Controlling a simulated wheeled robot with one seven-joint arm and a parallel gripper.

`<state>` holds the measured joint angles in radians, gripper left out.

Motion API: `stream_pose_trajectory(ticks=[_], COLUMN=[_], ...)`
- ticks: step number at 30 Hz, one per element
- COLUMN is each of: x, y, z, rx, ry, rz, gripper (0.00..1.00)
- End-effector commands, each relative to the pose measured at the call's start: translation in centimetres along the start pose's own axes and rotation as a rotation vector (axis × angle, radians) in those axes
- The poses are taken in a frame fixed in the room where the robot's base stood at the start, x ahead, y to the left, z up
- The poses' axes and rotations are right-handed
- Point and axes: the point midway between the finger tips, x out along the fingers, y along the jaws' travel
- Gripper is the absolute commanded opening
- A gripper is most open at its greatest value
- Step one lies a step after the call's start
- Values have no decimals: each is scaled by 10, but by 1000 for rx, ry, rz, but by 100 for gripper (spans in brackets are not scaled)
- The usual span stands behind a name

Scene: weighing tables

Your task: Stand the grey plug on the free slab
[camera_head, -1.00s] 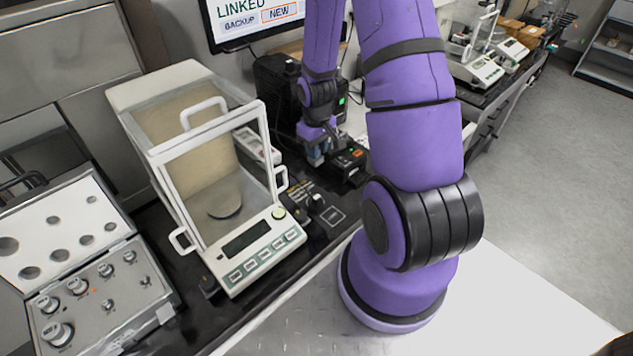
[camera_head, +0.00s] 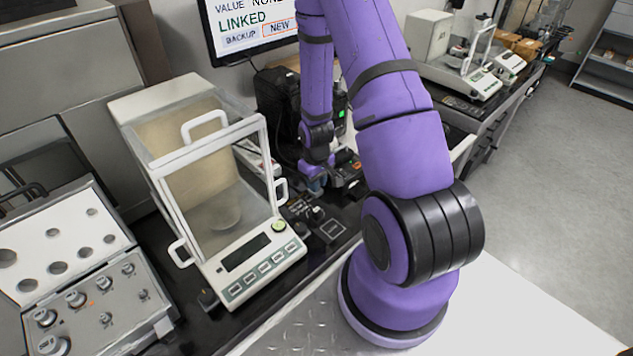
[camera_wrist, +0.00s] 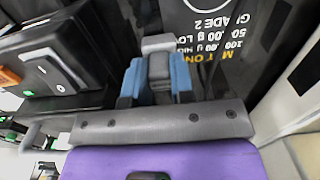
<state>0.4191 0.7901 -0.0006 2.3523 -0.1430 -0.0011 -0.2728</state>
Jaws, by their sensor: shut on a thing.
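My gripper (camera_wrist: 158,78) has blue fingers, seen in the wrist view closed on a small grey piece, which I take to be the grey plug (camera_wrist: 160,44). The plug sticks out past the fingertips over the dark bench top. In the head view my gripper (camera_head: 315,182) is low over the bench, right of the glass-fronted balance, and too small to show the plug clearly. I cannot tell whether the plug touches anything below. I cannot pick out the free slab for certain in either view.
The balance (camera_head: 262,262) stands to the left, and an open weight case (camera_head: 85,290) lies farther left. A black device (camera_head: 275,95) stands behind my gripper, under a monitor (camera_head: 245,27). White printed lettering (camera_wrist: 215,35) marks the bench near the plug.

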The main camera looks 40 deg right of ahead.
Motion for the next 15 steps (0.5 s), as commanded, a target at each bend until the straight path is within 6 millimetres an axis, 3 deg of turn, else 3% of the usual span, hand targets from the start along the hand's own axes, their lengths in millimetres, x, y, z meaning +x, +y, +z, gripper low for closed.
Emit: stream_pose_trajectory(ticks=[6,7,9,10,15], x=[3,3,3,3,3], y=[0,0,0,0,0], z=[0,0,0,0,0], rx=[0,0,0,0,0], ry=[-1,0,0,0,0], rz=[0,0,0,0,0], gripper=[0,27,44,48,48])
